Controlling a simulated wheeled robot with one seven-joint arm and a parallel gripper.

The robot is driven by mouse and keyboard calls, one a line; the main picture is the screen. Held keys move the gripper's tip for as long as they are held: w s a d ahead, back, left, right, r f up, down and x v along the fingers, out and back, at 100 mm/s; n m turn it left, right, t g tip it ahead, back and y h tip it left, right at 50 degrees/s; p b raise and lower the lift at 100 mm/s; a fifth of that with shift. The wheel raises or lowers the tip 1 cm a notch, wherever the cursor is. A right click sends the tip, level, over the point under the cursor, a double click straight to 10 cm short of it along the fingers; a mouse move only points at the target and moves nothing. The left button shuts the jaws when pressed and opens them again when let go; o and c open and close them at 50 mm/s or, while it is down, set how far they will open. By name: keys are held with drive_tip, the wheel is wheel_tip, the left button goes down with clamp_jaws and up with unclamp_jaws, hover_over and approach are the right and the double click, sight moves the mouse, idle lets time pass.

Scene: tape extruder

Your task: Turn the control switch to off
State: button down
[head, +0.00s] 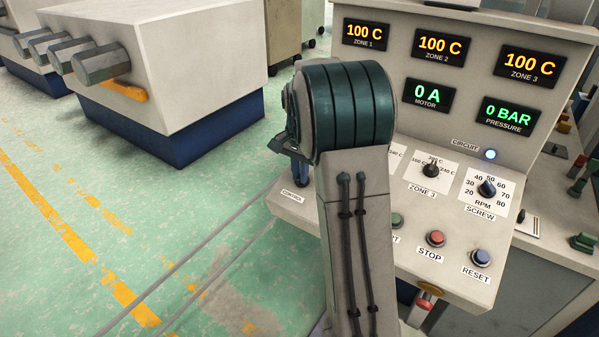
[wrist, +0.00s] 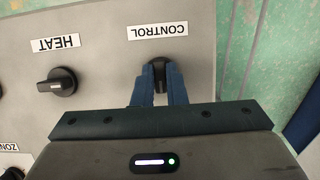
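The control switch (wrist: 160,76) is a dark knob below the CONTROL label on the grey panel in the wrist view. My gripper (wrist: 160,86) has its two blue fingers close on either side of the knob's handle, and it looks shut on it. The fingers hide most of the knob, so its exact angle is hard to read. In the head view my gripper (head: 300,172) reaches down to the panel's left end, beside the CONTROL label (head: 292,196). My arm hides the switch there.
A HEAT knob (wrist: 62,82) sits beside the control switch in the wrist view. The console (head: 455,220) also carries a ZONE 3 knob (head: 431,170), a screw RPM knob (head: 487,188), and STOP (head: 436,238) and RESET (head: 481,257) buttons. Open green floor (head: 80,200) lies left.

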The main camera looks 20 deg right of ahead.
drive_tip(key=shift+r, duration=0.1)
drive_tip(key=n+p, duration=0.2)
drive_tip(key=shift+n+g+h, duration=0.3)
drive_tip(key=shift+n+g, duration=0.1)
drive_tip(key=n, duration=0.2)
drive_tip(key=n+h+p, duration=0.1)
drive_tip(key=n, duration=0.2)
drive_tip(key=shift+w+a+g+h+p, duration=0.1)
drive_tip(key=shift+g+h+p, duration=0.2)
drive_tip(key=shift+g, duration=0.1)
drive_tip(key=n, duration=0.2)
drive_tip(key=n+h, duration=0.1)
drive_tip(key=n, duration=0.1)
drive_tip(key=shift+a+n+h+p, duration=0.1)
drive_tip(key=shift+n+h+p, duration=0.2)
drive_tip(key=shift+n+h, duration=0.8)
drive_tip(key=shift+n, duration=1.4)
drive_tip(key=c, duration=1.5)
unclamp_jaws()
drive_tip(key=shift+o, duration=0.2)
